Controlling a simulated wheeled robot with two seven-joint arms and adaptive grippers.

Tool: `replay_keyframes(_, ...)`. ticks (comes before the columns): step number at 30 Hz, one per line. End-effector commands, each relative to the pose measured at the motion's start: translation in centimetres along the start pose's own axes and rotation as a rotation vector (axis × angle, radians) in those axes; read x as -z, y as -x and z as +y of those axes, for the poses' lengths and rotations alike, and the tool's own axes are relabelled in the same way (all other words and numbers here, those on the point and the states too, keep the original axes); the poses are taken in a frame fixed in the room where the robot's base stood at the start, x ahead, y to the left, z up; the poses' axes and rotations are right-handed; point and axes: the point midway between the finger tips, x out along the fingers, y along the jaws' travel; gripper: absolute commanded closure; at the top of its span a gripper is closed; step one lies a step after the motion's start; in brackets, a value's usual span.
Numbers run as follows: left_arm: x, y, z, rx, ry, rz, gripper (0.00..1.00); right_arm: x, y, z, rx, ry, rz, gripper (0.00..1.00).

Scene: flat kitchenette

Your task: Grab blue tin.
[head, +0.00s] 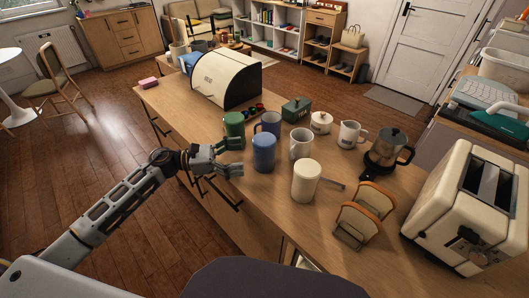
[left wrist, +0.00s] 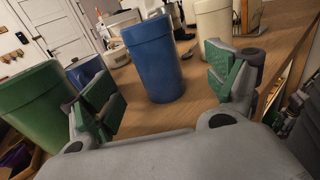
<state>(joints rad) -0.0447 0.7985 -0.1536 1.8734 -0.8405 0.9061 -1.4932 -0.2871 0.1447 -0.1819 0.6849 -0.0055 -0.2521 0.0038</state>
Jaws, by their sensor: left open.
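The blue tin (head: 264,152) stands upright on the wooden counter (head: 185,103), among other tins and mugs. My left gripper (head: 236,157) is open and empty just left of the blue tin, at the counter's near edge, with its fingers pointing at it. In the left wrist view, the blue tin (left wrist: 153,60) stands ahead, in the gap between the green-padded fingers of the gripper (left wrist: 165,85). I see no contact between the fingers and the tin. My right gripper does not show.
A green tin (head: 234,130) stands close behind the left gripper. A blue mug (head: 268,123), white mug (head: 300,143) and cream tin (head: 306,180) stand around the blue tin. A toast rack (head: 351,232), toaster (head: 440,205) and coffee pot (head: 388,147) are to the right. The counter's left end is clearer.

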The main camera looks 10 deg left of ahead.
Motion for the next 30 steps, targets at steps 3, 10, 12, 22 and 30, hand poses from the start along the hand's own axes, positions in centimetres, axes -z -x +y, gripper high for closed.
replay_keyframes(3,-0.1,-1.3,0.0,0.001,-0.001,-0.001,0.12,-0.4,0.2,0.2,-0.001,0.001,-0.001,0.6)
replay_keyframes(10,-0.1,-3.1,0.0,0.001,0.0,0.0,0.12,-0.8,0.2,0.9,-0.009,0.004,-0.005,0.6)
replay_keyframes(12,0.0,-3.3,0.0,0.001,0.001,0.0,0.12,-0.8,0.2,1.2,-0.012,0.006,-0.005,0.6)
replay_keyframes(22,0.0,-3.4,0.0,0.001,0.0,0.0,0.12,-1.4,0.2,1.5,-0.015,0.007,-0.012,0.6)
replay_keyframes(30,-0.3,-4.3,0.2,0.0,-0.001,-0.001,0.12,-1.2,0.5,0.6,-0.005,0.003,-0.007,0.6)
